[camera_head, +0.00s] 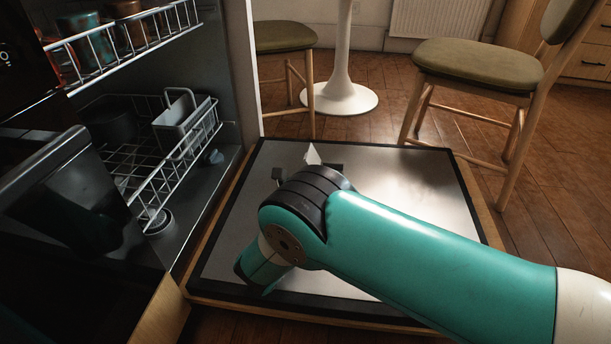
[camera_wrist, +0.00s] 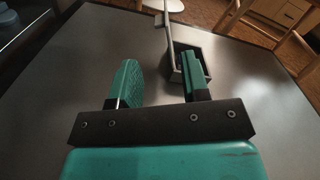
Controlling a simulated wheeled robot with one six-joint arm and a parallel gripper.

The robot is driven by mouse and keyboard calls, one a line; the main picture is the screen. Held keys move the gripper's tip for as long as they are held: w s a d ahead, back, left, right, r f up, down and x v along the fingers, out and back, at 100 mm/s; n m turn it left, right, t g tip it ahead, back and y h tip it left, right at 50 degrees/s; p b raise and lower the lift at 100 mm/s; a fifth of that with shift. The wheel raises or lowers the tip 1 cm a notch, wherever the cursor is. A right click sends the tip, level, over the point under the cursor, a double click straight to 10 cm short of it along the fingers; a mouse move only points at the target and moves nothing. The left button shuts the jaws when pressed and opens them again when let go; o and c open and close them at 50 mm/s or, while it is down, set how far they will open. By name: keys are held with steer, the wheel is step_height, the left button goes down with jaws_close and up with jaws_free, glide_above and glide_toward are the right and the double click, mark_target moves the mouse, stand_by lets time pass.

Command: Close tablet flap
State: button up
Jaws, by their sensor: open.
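The dishwasher door (camera_head: 420,180) lies folded down flat, its metal inner face up. The tablet flap (camera_head: 312,155) shows as a small pale plate standing up from the door, just beyond my arm. In the wrist view the flap (camera_wrist: 168,27) stands raised at a dark-framed tablet compartment (camera_wrist: 199,42). My gripper (camera_wrist: 160,68) is open and empty, with two teal fingers above the door. The right finger overlaps the compartment in the picture, and I cannot tell if it touches. The left finger is over bare metal. My arm hides much of the compartment in the head view.
The dishwasher's lower rack (camera_head: 150,165) and upper rack (camera_head: 120,45) are at the left, holding dishes. A chair (camera_head: 475,68) stands beyond the door at the right, another chair (camera_head: 283,38) at the back. A white table base (camera_head: 341,97) stands between them. Much of the door is bare.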

steer(key=w+b, duration=0.1)
steer(key=w, duration=0.1)
steer(key=w+d+b, duration=0.1)
steer(key=w, duration=0.2)
steer(key=w+b, duration=0.1)
steer(key=w, duration=0.1)
steer(key=shift+w+d+f, duration=0.15)
steer(key=shift+w+d, duration=0.15)
steer(key=shift+w+b, duration=0.35)
steer(key=shift+w, duration=0.1)
steer(key=shift+c, duration=0.2)
jaws_close()
